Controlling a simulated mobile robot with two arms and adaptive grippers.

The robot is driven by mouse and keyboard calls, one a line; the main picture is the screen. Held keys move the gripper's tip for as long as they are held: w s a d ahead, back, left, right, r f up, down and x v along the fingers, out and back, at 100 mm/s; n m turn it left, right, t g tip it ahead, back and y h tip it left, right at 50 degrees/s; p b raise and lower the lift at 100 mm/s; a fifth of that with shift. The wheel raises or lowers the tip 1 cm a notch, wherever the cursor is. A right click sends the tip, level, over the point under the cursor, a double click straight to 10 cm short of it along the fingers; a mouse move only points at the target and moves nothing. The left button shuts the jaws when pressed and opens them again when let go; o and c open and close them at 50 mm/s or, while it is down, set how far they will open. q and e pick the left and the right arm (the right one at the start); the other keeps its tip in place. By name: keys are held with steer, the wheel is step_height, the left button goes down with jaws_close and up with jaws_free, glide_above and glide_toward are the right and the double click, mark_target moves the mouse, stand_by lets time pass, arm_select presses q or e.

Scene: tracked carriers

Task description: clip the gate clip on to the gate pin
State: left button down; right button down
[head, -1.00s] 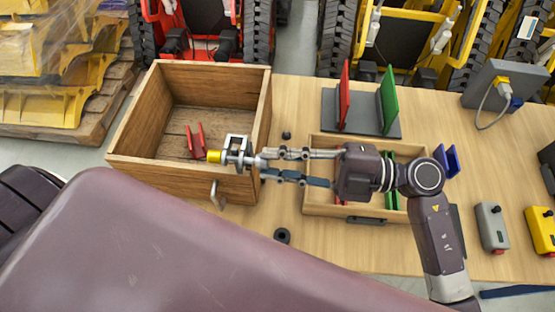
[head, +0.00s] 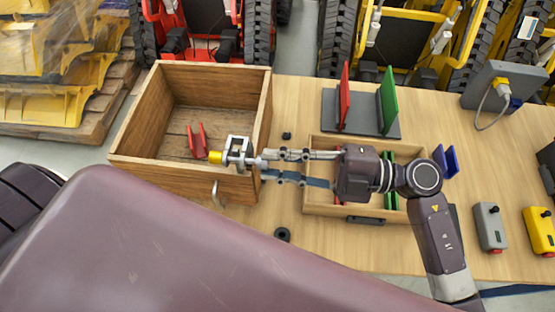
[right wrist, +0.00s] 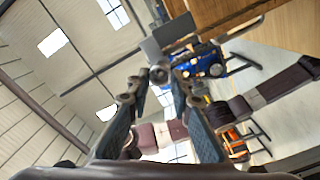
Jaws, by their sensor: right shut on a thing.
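A silver metal fitting (head: 238,147), which looks like the gate clip, is at the right side of the open wooden crate. A yellow cylinder (head: 215,157) shows at its left end; I cannot tell whether this is the gate pin or part of the clip. My right gripper (head: 264,164) reaches in from the right and is shut on the fitting's right end. In the right wrist view, a silver rounded piece (right wrist: 158,73) is between the fingertips, with a grey plate (right wrist: 170,35) beyond. Contact between clip and pin is too small to make out. My left gripper is out of view.
The wooden crate (head: 262,110) holds a red bracket (head: 197,140). A shallow tray (head: 320,210) lies under my right gripper. Upright red (head: 344,95) and green (head: 388,100) panels stand behind.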

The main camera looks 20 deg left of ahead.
steer(key=shift+s+a, duration=0.1)
steer(key=shift+a, duration=0.2)
stand_by(0.4)
steer(key=c, duration=1.7)
jaws_free()
steer(key=shift+a, duration=0.1)
steer(key=shift+o, duration=0.2)
steer(key=v, duration=1.2)
